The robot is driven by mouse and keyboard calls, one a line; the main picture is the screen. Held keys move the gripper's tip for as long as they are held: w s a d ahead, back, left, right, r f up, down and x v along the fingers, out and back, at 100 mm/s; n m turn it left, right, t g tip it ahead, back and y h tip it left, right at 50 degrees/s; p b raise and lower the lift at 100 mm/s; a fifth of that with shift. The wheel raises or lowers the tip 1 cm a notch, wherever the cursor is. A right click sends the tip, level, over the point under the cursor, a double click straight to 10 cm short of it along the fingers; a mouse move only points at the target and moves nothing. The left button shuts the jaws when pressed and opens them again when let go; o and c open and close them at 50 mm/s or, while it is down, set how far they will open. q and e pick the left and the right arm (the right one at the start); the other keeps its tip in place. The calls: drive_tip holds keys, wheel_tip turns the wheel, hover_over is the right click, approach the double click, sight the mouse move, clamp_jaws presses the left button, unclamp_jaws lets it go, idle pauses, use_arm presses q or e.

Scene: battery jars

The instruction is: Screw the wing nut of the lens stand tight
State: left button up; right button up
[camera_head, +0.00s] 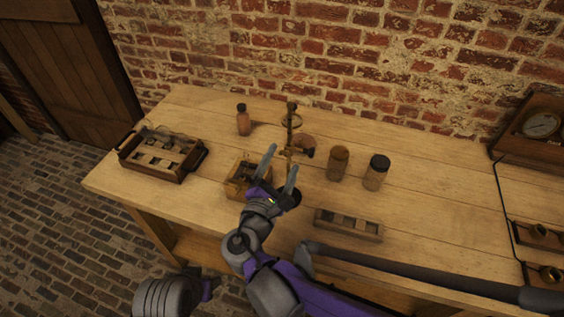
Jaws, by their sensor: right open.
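The lens stand (290,123) is a thin brass upright on the wooden workbench, with a ring near its top. A dark knob-like part (307,152) sticks out to the right low on the stand. It may be the wing nut, but it is too small to tell. My right gripper (282,161) is open and empty, its two grey fingers pointing up toward the lower part of the stand. One finger is left of the stand and one is near its foot. I cannot tell whether they touch it.
A small wooden box (234,187) stands beside my right gripper. A dark tray (160,155) lies at the left, a bottle (243,121) behind. Two jars (338,163) (375,174) and a low slotted rack (347,225) are at the right. The bench's right middle (440,190) is clear.

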drive_tip(key=shift+w, duration=0.1)
clamp_jaws()
idle(0.4)
drive_tip(key=shift+m, duration=0.3)
drive_tip(key=m+p, duration=0.1)
drive_tip(key=m, duration=0.5)
drive_tip(key=m+p, duration=0.1)
drive_tip(key=m, duration=0.5)
drive_tip(key=shift+m, duration=0.3)
drive_tip(key=m+p, duration=0.1)
drive_tip(key=m, duration=1.1)
